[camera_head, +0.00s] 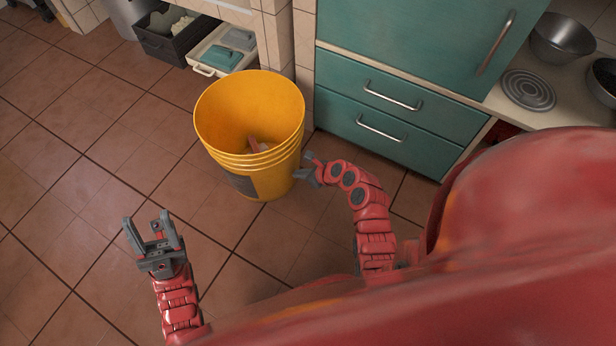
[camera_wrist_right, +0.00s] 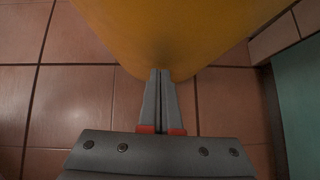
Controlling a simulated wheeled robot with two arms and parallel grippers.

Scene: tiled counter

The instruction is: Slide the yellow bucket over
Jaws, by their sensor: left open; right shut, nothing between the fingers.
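The yellow bucket (camera_head: 262,183) stands upright on the tiled floor in the head view, with a dark label on its side and something pale and reddish inside. It also fills the top of the right wrist view (camera_wrist_right: 160,30). My right gripper (camera_head: 305,168) is at the bucket's right side, and its fingers (camera_wrist_right: 162,75) are shut with nothing between them. The fingertips are at the bucket's wall; I cannot tell for sure if they touch it. My left gripper (camera_head: 150,232) is open and empty, in front and to the left of the bucket, apart from it.
Teal drawers (camera_head: 385,115) stand right of the bucket, with a tiled pillar (camera_head: 304,45) behind it. A white tray (camera_head: 222,52) and a dark crate (camera_head: 168,32) are at the back. The floor (camera_head: 90,150) left of the bucket is clear.

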